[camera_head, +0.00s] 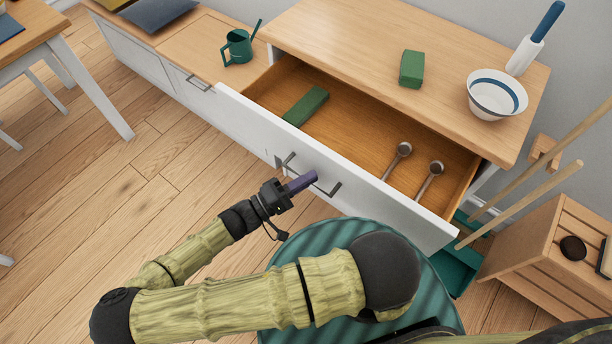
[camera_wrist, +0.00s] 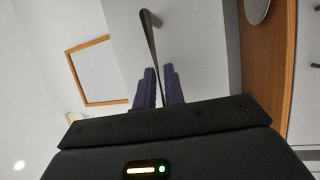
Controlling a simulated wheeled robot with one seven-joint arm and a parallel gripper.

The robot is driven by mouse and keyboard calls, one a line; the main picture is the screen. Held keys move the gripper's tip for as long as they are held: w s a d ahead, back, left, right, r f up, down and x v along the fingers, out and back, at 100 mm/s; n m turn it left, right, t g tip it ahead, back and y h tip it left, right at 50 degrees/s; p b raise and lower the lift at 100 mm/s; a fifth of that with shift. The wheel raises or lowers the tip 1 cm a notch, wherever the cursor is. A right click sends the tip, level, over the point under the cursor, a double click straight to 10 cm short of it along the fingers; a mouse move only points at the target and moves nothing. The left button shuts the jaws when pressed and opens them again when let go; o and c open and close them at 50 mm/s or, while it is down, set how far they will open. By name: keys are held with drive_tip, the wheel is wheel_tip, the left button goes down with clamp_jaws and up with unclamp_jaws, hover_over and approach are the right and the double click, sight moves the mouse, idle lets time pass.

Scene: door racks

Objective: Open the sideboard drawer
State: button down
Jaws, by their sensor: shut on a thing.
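The sideboard drawer (camera_head: 330,180) is pulled well out from the sideboard (camera_head: 350,40), with its white front standing clear of the cabinet. A dark bar handle (camera_head: 333,190) runs across the middle of the drawer front. My gripper (camera_head: 312,178) is at this handle, its purple fingers shut on it. In the wrist view the fingers (camera_wrist: 160,88) close around the thin dark handle (camera_wrist: 150,40). Inside the drawer lie a green block (camera_head: 306,105) and two metal scoop-like utensils (camera_head: 401,155). The fingers cover part of the handle.
On the sideboard top are a green box (camera_head: 411,68), a striped bowl (camera_head: 497,95) and a blue-handled roller (camera_head: 535,38). A green watering can (camera_head: 239,46) stands on the lower cabinet at left. A slatted wooden crate (camera_head: 555,240) is at right.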

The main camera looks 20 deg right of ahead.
drive_tip(key=shift+f, duration=0.1)
drive_tip(key=c, duration=1.5)
unclamp_jaws()
drive_tip(key=shift+a, duration=0.1)
drive_tip(key=b+v, duration=0.1)
drive_tip(key=v, duration=1.6)
drive_tip(key=shift+a+f, duration=0.1)
drive_tip(key=shift+f, duration=0.05)
